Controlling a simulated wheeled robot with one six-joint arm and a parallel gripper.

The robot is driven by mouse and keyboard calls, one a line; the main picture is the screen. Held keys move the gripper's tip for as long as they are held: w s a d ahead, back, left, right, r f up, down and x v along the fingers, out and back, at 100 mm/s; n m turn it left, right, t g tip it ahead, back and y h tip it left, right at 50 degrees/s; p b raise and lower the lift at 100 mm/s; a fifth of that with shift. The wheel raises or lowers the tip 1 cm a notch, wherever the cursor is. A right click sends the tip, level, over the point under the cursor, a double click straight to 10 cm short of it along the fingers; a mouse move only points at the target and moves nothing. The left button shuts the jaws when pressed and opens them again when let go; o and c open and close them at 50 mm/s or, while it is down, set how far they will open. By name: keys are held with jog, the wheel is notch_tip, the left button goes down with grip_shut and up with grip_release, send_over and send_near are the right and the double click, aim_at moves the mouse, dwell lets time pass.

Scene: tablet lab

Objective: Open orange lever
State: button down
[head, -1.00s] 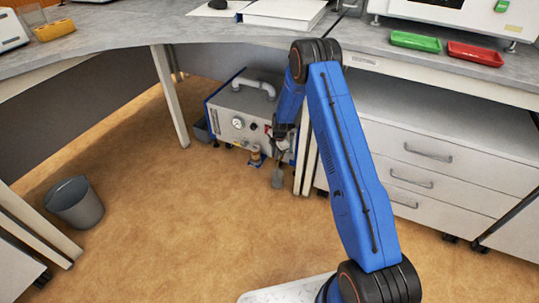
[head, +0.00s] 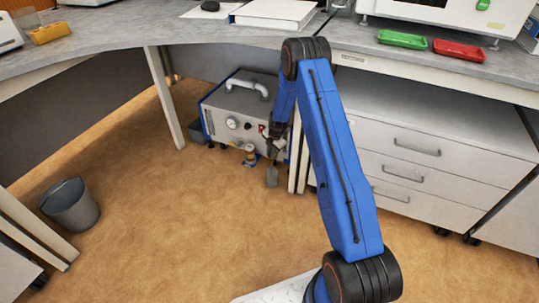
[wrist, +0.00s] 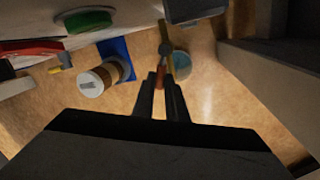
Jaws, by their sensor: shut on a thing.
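The orange lever (wrist: 160,78) shows in the wrist view as a small orange piece between my fingertips. My gripper (wrist: 161,75) is shut on it. In the head view my gripper (head: 273,140) is at the right front of the grey and blue machine (head: 222,122) on the floor under the bench. There the lever is hidden or too small to make out. A greyish round part (wrist: 183,66) lies just beyond my fingertips. A white and brown cylindrical fitting (wrist: 98,80) is left of my fingers.
A table leg (head: 293,160) and white drawers (head: 430,165) stand close to the right of my gripper. The bench top (head: 120,38) overhangs the machine. A grey bin (head: 70,207) stands at left. The floor in front is clear.

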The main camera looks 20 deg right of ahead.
jog(key=c, duration=1.8)
grip_release()
jog(key=shift+o, duration=0.2)
notch_tip(320, 180, up, 7)
jog(key=s, duration=0.1)
jog(key=shift+s+d+r, duration=0.15)
jog(key=shift+d, duration=0.1)
